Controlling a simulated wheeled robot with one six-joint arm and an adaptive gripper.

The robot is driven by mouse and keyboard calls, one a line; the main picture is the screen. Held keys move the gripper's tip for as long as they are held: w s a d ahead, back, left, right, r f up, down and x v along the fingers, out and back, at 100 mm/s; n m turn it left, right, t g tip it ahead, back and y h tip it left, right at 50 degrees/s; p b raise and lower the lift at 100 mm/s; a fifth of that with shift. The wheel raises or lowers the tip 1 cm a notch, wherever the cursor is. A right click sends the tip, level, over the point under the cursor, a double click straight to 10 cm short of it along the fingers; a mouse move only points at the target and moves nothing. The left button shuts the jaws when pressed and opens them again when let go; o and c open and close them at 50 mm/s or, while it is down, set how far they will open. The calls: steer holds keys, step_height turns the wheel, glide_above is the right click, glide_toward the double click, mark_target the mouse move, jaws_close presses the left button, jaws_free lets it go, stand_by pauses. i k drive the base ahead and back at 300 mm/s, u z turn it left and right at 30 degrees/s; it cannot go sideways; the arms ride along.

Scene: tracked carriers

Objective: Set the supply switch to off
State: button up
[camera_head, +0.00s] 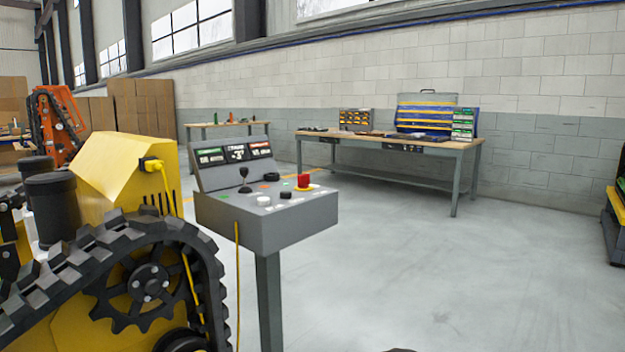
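A grey control console (275,228) stands on a post left of centre, with a tilted display panel (235,155) at its back. On its top are a black joystick (243,180), a red control on a yellow base (304,181), a pale round knob (264,201), a small black knob (285,195) and a black ring-like part (272,176). Labels are too small to read, so I cannot tell which control is the supply switch or how it is set. My gripper is not in view.
A yellow tracked carrier (120,170) with a black track (205,255) stands close at the left of the console. A yellow cable (237,280) hangs beside the console. A workbench (400,143) stands at the back wall. The floor (430,270) right of the console is clear.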

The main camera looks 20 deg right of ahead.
mark_target(303, 180)
steer(key=z, duration=1.55)
steer(key=i, duration=1.25)
steer(key=u, duration=1)
